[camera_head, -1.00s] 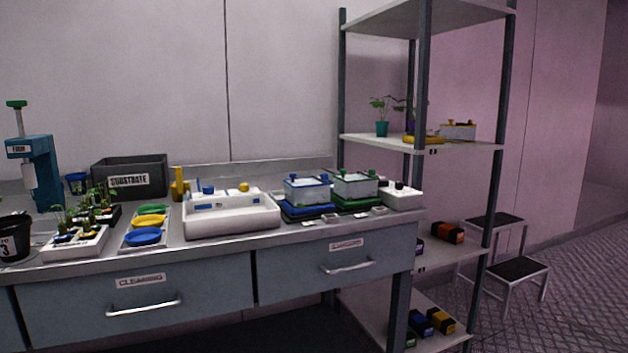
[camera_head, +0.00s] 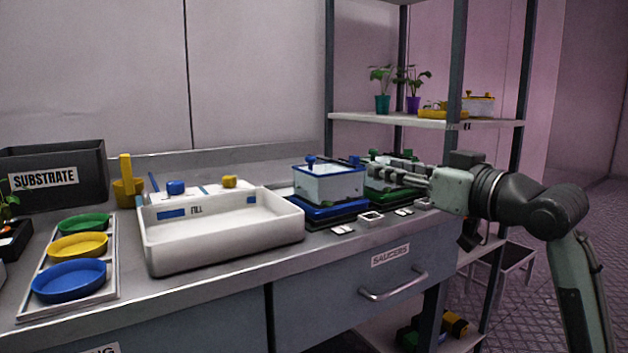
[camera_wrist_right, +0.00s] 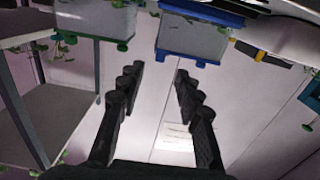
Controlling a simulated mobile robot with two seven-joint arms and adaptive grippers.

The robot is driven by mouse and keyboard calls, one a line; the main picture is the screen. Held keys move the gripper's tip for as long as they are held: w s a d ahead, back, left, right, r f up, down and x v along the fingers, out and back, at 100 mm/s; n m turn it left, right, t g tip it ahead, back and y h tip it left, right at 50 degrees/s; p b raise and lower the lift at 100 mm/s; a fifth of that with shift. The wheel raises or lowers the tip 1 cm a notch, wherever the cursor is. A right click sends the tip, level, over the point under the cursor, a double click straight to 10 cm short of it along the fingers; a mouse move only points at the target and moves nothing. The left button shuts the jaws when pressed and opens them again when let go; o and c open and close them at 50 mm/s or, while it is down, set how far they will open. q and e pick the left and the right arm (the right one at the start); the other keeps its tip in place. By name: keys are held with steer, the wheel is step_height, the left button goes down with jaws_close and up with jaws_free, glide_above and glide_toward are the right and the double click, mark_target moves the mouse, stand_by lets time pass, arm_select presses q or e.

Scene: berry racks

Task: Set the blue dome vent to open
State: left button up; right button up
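The blue dome (camera_head: 328,185) is a clear box with a blue-rimmed lid on a blue tray (camera_head: 326,213) on the bench. Its lid carries a blue knob (camera_head: 310,160) at the left and another blue part (camera_head: 354,160) at the back right. I cannot tell which is the vent, or its setting. My right gripper (camera_head: 374,166) is open and empty, just right of the blue dome, in front of and partly hiding the green dome (camera_head: 388,194). In the right wrist view the blue dome (camera_wrist_right: 190,40) appears upside down beyond the open fingers (camera_wrist_right: 157,76). My left gripper is out of view.
A white basin (camera_head: 225,240) stands left of the blue dome. Small white pieces (camera_head: 371,219) lie along the bench front. Coloured saucers (camera_head: 68,281) and a substrate box (camera_head: 52,178) are further left. A shelf rack (camera_head: 460,110) stands behind my right arm.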

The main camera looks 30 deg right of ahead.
mark_target(357, 158)
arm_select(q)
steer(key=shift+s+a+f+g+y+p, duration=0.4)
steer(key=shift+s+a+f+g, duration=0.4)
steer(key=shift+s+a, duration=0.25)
arm_select(e)
steer(key=shift+w+a+r, duration=0.15)
steer(key=shift+w+a, duration=0.05)
steer(key=shift+w, duration=1.65)
steer(key=shift+w+a+r, duration=0.1)
steer(key=shift+w+a, duration=0.05)
steer(key=shift+w, duration=1.7)
jaws_close()
